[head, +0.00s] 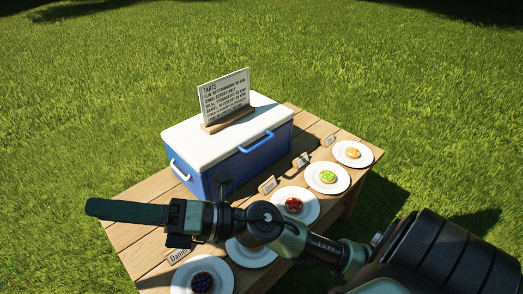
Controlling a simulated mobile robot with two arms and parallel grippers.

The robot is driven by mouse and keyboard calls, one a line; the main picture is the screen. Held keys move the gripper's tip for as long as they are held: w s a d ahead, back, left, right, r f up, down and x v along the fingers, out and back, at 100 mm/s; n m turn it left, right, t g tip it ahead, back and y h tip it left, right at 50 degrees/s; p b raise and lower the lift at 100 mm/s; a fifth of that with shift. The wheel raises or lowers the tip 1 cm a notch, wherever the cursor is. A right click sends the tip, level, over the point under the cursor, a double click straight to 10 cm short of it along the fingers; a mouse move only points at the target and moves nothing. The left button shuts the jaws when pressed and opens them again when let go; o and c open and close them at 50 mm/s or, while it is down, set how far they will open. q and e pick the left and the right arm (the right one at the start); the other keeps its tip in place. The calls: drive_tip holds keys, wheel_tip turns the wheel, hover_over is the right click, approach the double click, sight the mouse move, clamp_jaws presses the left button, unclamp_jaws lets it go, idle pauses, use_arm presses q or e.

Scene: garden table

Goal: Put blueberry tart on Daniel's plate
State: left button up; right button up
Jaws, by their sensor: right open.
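A dark blueberry tart (203,282) sits on a white plate (227,283) at the bottom of the head view. A small wooden name card reading "Daniel" (179,255) stands just behind that plate, at its upper left. My right gripper (125,211) reaches in from the right, above the near left part of the table. It is open, holds nothing visible and is apart from the tart. My right arm hides part of the table and part of the second plate (250,257). My left gripper is out of view.
A blue cooler (254,165) with a white lid stands on the wooden table (122,236), with a "Tarts" sign (224,96) on top. Plates with a red tart (293,205), a green tart (328,177) and an orange tart (353,153) line the right edge. Grass surrounds the table.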

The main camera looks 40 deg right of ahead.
drive_tip(key=w+d+f+m+t+h, duration=0.2)
drive_tip(key=w+d+m+t+h, duration=0.4)
drive_tip(key=d+m+t+h, duration=0.8)
drive_tip(key=d+f+m+g+h, duration=0.3)
drive_tip(key=f+m+g, duration=0.2)
drive_tip(key=f+m, duration=0.15)
drive_tip(key=d+f+m+g+h, duration=0.2)
drive_tip(key=f+m+g+h, duration=0.1)
drive_tip(key=f+m+g, duration=0.3)
drive_tip(key=s+d+f+m+g, duration=0.1)
drive_tip(key=s+f+m+g, duration=0.5)
drive_tip(key=s+f, duration=0.5)
drive_tip(key=s+a+f+m+g+y, duration=0.1)
drive_tip(key=s+a+f+g, duration=0.2)
drive_tip(key=s+f+g, duration=0.2)
drive_tip(key=s+f, duration=0.3)
drive_tip(key=s, duration=0.1)
drive_tip(key=shift+s+a+f+y, duration=0.25)
drive_tip(key=shift+y, duration=0.05)
